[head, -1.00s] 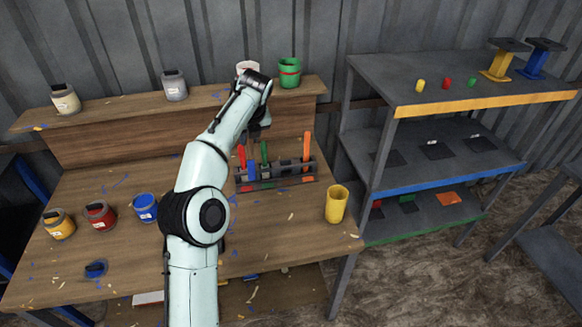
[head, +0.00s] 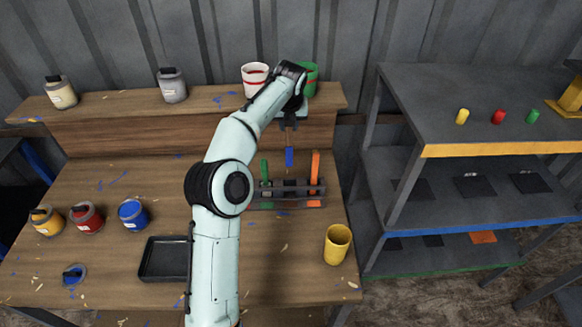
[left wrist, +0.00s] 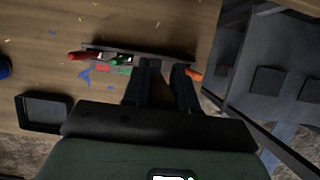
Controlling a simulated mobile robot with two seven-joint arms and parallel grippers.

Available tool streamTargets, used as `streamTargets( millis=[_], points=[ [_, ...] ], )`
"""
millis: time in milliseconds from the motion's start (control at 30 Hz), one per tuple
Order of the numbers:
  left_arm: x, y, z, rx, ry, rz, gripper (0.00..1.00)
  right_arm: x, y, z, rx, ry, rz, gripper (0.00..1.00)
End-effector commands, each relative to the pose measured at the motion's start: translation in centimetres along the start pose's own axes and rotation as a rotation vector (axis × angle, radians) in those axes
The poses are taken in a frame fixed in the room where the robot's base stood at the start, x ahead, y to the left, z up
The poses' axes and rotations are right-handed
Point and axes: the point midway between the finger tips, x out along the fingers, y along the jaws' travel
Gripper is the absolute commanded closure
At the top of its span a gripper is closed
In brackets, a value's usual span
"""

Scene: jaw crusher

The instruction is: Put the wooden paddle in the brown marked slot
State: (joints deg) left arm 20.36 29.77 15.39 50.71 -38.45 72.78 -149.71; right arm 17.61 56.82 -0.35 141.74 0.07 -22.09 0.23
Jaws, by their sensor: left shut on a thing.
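My left gripper (head: 289,122) is shut on the wooden paddle (head: 289,137), a thin brown stick with a blue lower end. It hangs roughly upright over the dark slotted rack (head: 262,205), and its lower end appears above the rack. A green handle (head: 264,169) and an orange handle (head: 315,170) stand in the rack. In the left wrist view the gripper fingers (left wrist: 166,68) lie over the rack (left wrist: 100,47), between the green handle (left wrist: 121,61) and the orange one (left wrist: 193,74); a red handle (left wrist: 80,57) is at the left. I cannot make out the brown marking. My right gripper is out of view.
A yellow cup (head: 337,245) stands right of the rack. Red, blue and yellow paint pots and a black tray (head: 150,258) are on the left. A white cup (head: 254,78) and green cup (head: 312,78) stand on the raised ledge. A metal shelf (head: 440,150) is at right.

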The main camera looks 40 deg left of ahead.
Motion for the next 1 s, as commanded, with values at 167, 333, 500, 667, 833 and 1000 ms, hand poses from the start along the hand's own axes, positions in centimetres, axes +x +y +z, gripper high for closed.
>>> streamTargets(
  millis=[167, 333, 500, 667, 833, 1000],
  points=[
    [4.5, 0.1, -2.1, 0.003, 0.006, 0.002, 1.00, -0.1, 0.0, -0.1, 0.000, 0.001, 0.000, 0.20],
    [8.3, 0.0, -3.6, 0.001, 0.005, 0.002, 1.00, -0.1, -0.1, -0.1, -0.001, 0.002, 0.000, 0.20],
    [10.3, 0.0, -4.4, -0.001, 0.002, 0.000, 1.00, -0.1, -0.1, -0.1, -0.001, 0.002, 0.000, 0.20],
    [11.7, 0.0, -5.0, 0.000, 0.003, 0.001, 1.00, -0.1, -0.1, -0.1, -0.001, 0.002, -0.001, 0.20],
    [14.0, 0.0, -6.0, 0.000, 0.003, 0.001, 1.00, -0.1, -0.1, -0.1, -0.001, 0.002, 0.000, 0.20],
    [14.5, -0.1, -6.2, 0.000, 0.000, 0.000, 1.00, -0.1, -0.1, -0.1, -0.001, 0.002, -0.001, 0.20]
  ],
)
